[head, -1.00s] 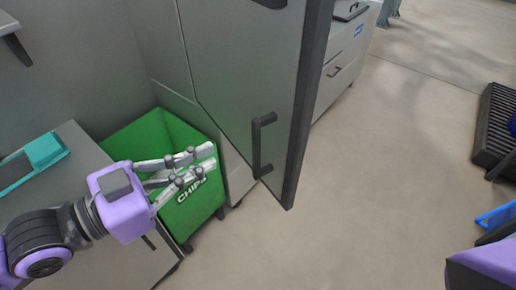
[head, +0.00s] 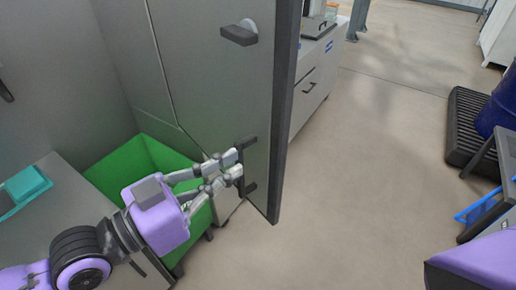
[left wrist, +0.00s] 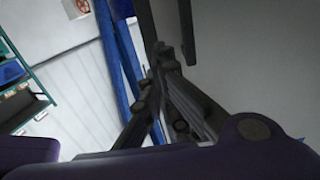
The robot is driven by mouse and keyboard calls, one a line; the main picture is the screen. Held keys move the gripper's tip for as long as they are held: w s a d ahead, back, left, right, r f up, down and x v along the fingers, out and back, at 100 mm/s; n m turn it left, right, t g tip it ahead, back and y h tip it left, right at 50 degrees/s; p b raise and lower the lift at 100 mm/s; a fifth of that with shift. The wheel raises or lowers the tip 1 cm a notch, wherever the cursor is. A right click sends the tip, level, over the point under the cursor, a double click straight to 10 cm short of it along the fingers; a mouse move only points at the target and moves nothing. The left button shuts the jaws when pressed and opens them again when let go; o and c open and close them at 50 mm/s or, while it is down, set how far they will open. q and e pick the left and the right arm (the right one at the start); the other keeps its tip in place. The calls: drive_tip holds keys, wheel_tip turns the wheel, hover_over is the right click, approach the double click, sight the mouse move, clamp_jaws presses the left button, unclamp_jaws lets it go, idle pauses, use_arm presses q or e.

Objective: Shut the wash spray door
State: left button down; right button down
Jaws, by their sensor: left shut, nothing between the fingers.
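The wash spray door (head: 215,85) is a tall grey panel with a dark edge, standing swung open in the head view. A dark bar handle (head: 249,182) is low on its face near the free edge, and a dark latch-like piece (head: 240,36) is higher up. My left gripper (head: 234,168) is shut and empty, its fingertips at the handle. I cannot tell whether they touch it. In the left wrist view the fingers (left wrist: 158,75) point at a grey surface with a dark bar (left wrist: 187,30). My right gripper is out of view.
A green bin (head: 150,160) stands below and behind my left gripper. A grey counter (head: 75,215) with a teal object (head: 24,187) is at the left. Drawers (head: 312,95) stand beyond the door. The floor to its right is clear up to a black pallet (head: 465,130).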

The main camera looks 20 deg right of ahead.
sight(271, 148)
use_arm(q)
drive_tip(key=p+x, duration=0.1)
drive_tip(key=x, duration=0.4)
drive_tip(key=shift+d+r, duration=0.2)
drive_tip(key=shift+w+d+f+p, duration=0.2)
drive_tip(key=shift+w+d+p, duration=0.15)
drive_tip(key=shift+d, duration=0.3)
drive_tip(key=shift+d, duration=0.1)
